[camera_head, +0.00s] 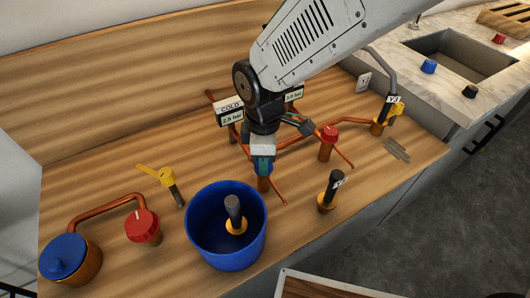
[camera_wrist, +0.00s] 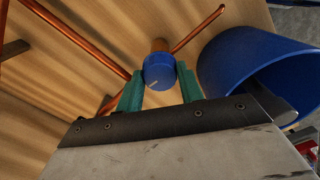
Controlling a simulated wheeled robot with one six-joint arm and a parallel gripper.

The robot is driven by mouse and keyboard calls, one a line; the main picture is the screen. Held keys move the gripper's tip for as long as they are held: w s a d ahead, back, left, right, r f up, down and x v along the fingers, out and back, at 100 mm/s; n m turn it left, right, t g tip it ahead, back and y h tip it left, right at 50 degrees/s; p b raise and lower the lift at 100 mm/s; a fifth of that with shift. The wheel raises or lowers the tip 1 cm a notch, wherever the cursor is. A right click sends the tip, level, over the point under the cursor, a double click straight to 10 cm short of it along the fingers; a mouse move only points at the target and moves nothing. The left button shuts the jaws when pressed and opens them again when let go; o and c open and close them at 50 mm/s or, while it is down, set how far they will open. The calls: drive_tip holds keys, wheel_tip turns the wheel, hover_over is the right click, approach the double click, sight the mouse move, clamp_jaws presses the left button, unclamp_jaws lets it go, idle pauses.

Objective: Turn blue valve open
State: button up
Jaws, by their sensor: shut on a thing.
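The blue valve (camera_wrist: 159,72) is a round blue knob with a pale mark on its face, on a copper pipe stub. My gripper (camera_wrist: 160,82) has its green fingers on either side of the knob and is shut on it. In the head view my gripper (camera_head: 264,168) comes down from above behind the blue bucket, and only a little of the blue valve (camera_head: 268,168) shows between the fingers.
The blue bucket (camera_head: 205,240) stands close in front of my gripper with a black-handled tool in it. The sink (camera_head: 465,55) is at the upper right.

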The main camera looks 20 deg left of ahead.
drive_tip(key=shift+n, duration=0.6)
drive_tip(key=o, duration=1)
wheel_tip(320, 180, up, 8)
drive_tip(key=shift+f, duration=0.1)
